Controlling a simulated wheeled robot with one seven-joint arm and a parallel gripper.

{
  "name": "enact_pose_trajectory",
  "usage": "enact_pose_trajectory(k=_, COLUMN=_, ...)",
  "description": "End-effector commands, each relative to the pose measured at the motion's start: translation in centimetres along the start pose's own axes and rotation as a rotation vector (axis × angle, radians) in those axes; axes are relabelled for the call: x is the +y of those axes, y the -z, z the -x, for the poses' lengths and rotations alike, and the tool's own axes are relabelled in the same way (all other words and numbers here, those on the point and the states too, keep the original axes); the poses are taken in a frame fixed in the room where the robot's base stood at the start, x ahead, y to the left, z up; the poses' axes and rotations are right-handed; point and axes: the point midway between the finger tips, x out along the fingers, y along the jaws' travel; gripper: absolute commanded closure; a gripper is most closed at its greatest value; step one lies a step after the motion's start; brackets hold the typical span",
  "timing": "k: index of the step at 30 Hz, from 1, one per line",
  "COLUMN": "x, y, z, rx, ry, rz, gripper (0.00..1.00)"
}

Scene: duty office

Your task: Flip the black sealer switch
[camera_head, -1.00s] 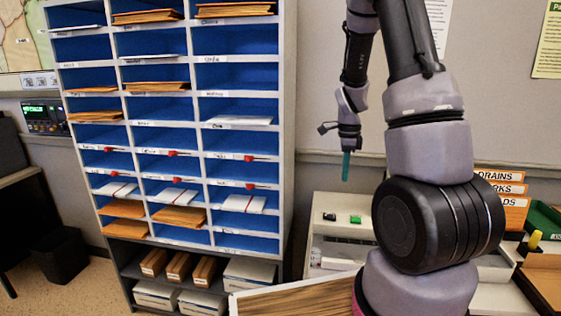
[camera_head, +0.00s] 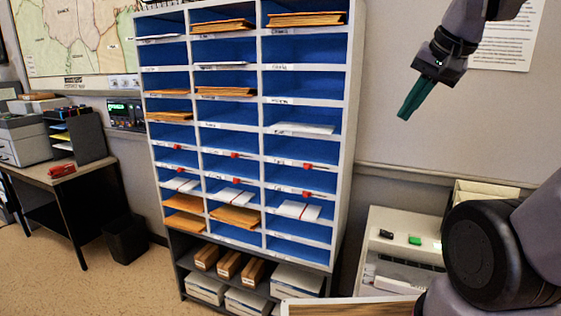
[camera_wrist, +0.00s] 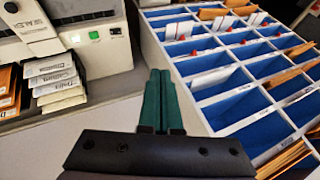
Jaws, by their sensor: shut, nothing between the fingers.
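The sealer appears to be the white machine (camera_head: 398,222) on the right of the head view, beside the pigeonhole rack. A small black switch (camera_head: 386,234) sits on it, left of a green switch (camera_head: 415,240). The wrist view seems to show the same machine at upper left, with the black switch (camera_wrist: 115,31) right of the green one (camera_wrist: 94,35). My gripper (camera_head: 406,112) is above the machine, well clear of the switch, its green fingers pointing down and left. In the wrist view my gripper (camera_wrist: 160,75) has its fingers together, with nothing between them.
The tall grey rack (camera_head: 348,150) with blue compartments stands left of the machine and holds envelopes. A wood-topped surface (camera_head: 350,307) is at the bottom front. A desk (camera_head: 75,168) and a dark bin (camera_head: 126,235) are at left, with open floor (camera_head: 50,265) in front.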

Motion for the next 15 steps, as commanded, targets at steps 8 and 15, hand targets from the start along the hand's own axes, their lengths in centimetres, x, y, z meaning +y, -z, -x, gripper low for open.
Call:
enact_pose_trajectory(k=8, x=-0.1, y=-2.0, z=1.9, rx=0.045, ry=0.028, rz=0.155, gripper=1.0)
enact_pose_trajectory(k=15, x=-0.3, y=-0.8, z=0.6, rx=0.006, ry=0.022, rz=0.065, gripper=1.0)
